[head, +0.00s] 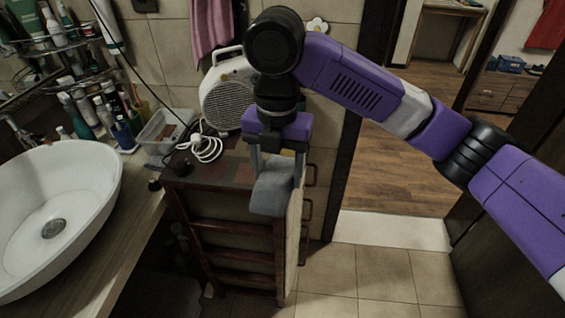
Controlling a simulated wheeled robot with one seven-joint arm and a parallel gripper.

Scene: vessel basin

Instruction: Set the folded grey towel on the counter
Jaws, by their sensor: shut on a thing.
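The folded grey towel (270,194) hangs between the fingers of my gripper (277,168), which is shut on it. The towel shows over the near right part of a dark reddish cabinet top (210,176); I cannot tell whether it touches that top. The wooden counter (130,205) is at the left, apart from the towel, and carries a white vessel basin (58,222). My gripper points downward and covers the towel's upper part.
A white fan heater (226,95) and a coiled white cable (205,147) are behind the gripper. A clear plastic bin (160,132) and several bottles (105,115) crowd the counter's back. Bare counter shows right of the basin. A doorway opens at the right.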

